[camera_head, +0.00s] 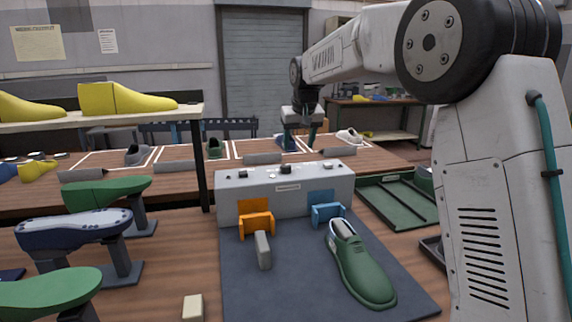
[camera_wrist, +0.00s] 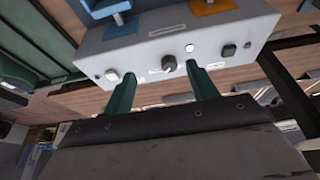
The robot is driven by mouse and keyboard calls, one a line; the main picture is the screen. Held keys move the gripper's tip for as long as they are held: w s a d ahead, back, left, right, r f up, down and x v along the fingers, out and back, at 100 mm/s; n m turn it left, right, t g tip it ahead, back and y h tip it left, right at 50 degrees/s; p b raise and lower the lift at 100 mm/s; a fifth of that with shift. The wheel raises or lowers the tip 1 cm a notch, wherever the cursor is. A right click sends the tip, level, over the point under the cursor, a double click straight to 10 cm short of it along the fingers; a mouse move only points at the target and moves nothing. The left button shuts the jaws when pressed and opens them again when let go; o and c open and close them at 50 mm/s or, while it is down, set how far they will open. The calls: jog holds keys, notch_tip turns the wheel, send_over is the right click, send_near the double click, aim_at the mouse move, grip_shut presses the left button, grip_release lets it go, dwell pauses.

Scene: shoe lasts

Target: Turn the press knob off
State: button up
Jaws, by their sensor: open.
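The grey press box (camera_head: 285,194) stands at the back of the dark mat. A dark round knob (camera_head: 286,169) sits in the middle of its sloped top; it also shows in the wrist view (camera_wrist: 168,64). My gripper (camera_head: 299,145) is above and behind the box, pointing down. In the wrist view its two green fingers (camera_wrist: 161,76) are apart, one to each side of the knob in the picture, with nothing between them. The fingertips appear short of the knob; I cannot tell the exact height gap.
Orange (camera_head: 256,222) and blue (camera_head: 328,214) brackets project from the box front. A green shoe (camera_head: 361,268) lies on the mat (camera_head: 290,295). Shoe lasts stand left.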

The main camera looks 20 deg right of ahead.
send_near(286, 166)
jog(key=x, duration=0.8)
jog(key=shift+w+f, duration=0.3)
jog(key=c, duration=1)
